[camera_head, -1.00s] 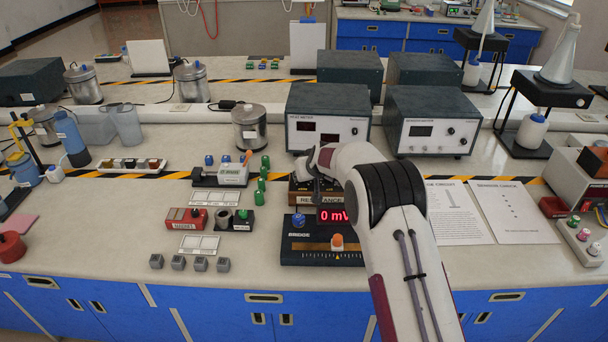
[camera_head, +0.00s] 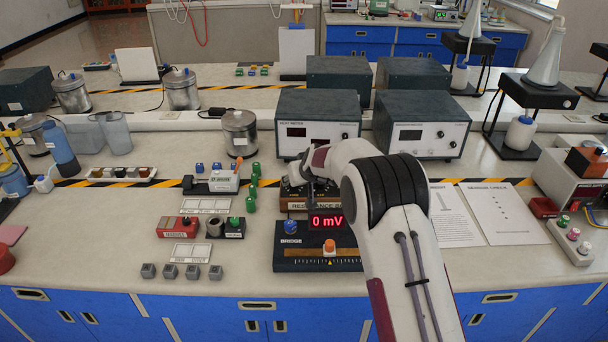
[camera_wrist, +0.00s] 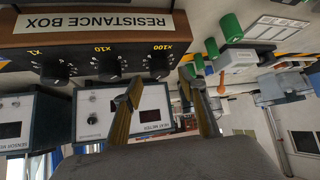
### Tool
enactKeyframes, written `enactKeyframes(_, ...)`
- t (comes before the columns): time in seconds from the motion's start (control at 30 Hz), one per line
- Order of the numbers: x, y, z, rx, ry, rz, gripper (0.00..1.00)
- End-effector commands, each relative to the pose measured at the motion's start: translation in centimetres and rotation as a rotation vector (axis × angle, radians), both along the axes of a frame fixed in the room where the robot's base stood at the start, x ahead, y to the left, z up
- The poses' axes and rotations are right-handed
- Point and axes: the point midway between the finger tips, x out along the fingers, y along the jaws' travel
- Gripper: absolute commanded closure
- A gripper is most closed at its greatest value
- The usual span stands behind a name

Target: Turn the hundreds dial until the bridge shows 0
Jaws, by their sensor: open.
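The resistance box (camera_wrist: 85,32) has three black dials, marked X1, X10 and X100. The hundreds dial (camera_wrist: 157,65) is at one end in the wrist view. My gripper (camera_wrist: 162,80) is open, its two fingertips spread on either side of the hundreds dial and close to it. Contact cannot be told. In the head view the resistance box (camera_head: 297,205) is partly hidden behind my arm. The bridge (camera_head: 290,262) stands in front of it, and its red display (camera_head: 327,221) reads 0 mV.
The heat meter (camera_head: 318,122) stands behind the box. Several green cylinders (camera_head: 252,188) stand to its left. Several small grey blocks (camera_head: 170,271) lie at the front edge. Printed sheets (camera_head: 497,212) lie to the right.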

Motion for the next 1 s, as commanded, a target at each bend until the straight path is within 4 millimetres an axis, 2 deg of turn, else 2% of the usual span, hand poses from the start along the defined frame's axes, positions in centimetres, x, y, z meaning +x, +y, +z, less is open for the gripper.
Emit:
enactKeyframes(0.7, -4.7, -1.7, 5.1, 0.0, 0.0, -0.001, 0.59)
enactKeyframes(1.0, -5.9, -2.1, 6.2, 0.0, 0.001, -0.001, 0.59)
